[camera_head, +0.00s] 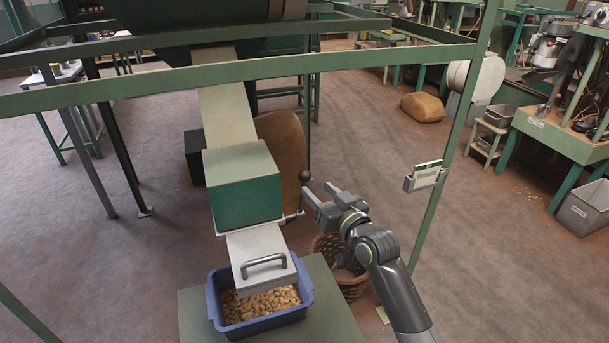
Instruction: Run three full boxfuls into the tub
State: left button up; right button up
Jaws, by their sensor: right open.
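A green box (243,190) sits at the lower end of a pale sloping chute (228,113). Below it is a light grey plate with a dark handle (264,263), tilted down over the blue tub (266,327). The tub stands on a green stand and holds a layer of tan nuts (262,303); the plate hides its far part. A lever with a dark ball knob (305,176) stands at the box's right side. My right gripper (316,190) is open and empty, just right of the lever, its fingers pointing towards it; I cannot tell if they touch. My left gripper is out of view.
Green frame bars cross above the chute, and a post (450,150) with a card holder (426,177) stands right of my arm. A wicker basket (328,246) is on the floor behind the stand. Brown sacks lie behind. Open floor is on both sides.

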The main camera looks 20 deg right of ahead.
aim_at(305, 174)
jog(key=x, duration=0.7)
jog(key=shift+w, duration=0.2)
grip_shut()
